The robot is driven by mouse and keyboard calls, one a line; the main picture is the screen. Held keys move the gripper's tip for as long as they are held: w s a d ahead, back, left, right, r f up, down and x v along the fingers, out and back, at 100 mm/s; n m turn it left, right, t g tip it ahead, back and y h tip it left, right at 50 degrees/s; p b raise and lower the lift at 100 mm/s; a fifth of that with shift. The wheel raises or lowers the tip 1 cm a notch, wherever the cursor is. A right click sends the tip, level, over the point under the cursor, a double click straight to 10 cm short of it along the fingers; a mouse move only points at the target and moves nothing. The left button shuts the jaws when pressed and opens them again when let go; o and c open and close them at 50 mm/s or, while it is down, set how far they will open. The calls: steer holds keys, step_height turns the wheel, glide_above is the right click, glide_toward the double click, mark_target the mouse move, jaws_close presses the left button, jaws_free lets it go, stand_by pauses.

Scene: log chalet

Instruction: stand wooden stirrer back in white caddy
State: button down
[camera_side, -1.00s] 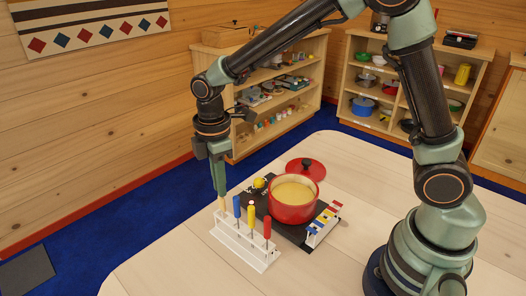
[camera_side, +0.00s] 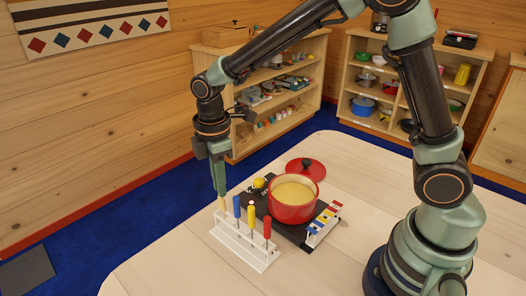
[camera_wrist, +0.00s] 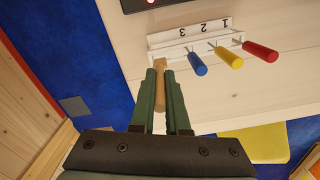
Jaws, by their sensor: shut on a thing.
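The wooden stirrer (camera_side: 222,204) is pale tan and hangs roughly upright below my gripper (camera_side: 219,190), at the left end of the white caddy (camera_side: 246,249). My gripper's green fingers are shut on it. In the wrist view the stirrer (camera_wrist: 161,63) shows between the fingertips (camera_wrist: 160,78), beside the end of the caddy (camera_wrist: 172,37), with the blue handle nearest. Its lower end seems to be at the caddy's end place, but I cannot tell how deep it sits. Blue (camera_side: 237,206), yellow (camera_side: 251,216) and red (camera_side: 267,227) handles stand in the caddy.
A red pot (camera_side: 293,211) of yellowish contents stands on a dark plate behind the caddy, with its red lid (camera_side: 306,170) beyond. A small white rack with coloured pieces (camera_side: 324,224) stands right of the pot. The table (camera_side: 180,262) is clear left of the caddy.

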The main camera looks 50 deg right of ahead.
mark_target(221, 199)
steer(key=shift+f, duration=2.8)
steer(key=c, duration=0.8)
jaws_free()
steer(key=shift+c, duration=0.2)
step_height(221, 199, up, 12)
steer(key=shift+f, duration=0.15)
steer(key=shift+r, duration=0.2)
